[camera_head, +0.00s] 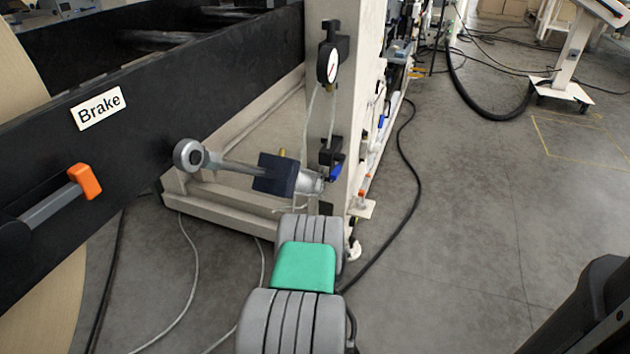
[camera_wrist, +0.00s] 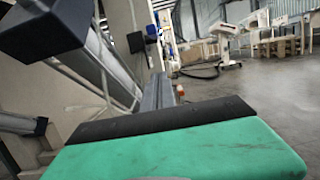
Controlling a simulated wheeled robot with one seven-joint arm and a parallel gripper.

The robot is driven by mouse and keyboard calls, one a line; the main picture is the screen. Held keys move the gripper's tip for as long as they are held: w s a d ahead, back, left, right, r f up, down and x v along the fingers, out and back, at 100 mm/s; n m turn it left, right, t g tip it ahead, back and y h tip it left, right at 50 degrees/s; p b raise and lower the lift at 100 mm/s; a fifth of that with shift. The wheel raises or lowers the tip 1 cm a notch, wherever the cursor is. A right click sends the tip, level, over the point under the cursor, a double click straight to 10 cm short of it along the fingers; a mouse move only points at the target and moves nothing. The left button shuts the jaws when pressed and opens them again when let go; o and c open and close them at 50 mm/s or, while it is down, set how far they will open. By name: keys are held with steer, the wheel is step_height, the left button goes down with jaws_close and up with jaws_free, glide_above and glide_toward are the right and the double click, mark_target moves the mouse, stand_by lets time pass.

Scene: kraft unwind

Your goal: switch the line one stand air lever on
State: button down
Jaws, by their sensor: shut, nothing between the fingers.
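A beige upright stand (camera_head: 349,85) carries a round gauge (camera_head: 328,64) and, lower down, a black valve body with a small blue lever (camera_head: 335,171). The blue lever hangs beside the post, apart from the larger parts; its exact setting is too small to tell. My gripper (camera_wrist: 160,88) shows in the wrist view as narrow grey fingers, shut and empty, beyond the green and black wrist part. In the head view my arm reaches toward the foot of the stand and hides the fingers. I see no contact with the lever.
A metal cylinder with a navy block (camera_head: 275,174) juts out near my arm. A black hose (camera_head: 408,170) lies on the floor; open floor is at right.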

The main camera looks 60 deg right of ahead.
glide_toward(336, 166)
steer(key=d+f, duration=0.2)
steer(key=d, duration=0.3)
steer(key=shift+d+r+p, duration=0.15)
steer(key=shift+r+p, duration=0.05)
steer(key=shift+p, duration=0.2)
steer(key=shift+r, duration=0.1)
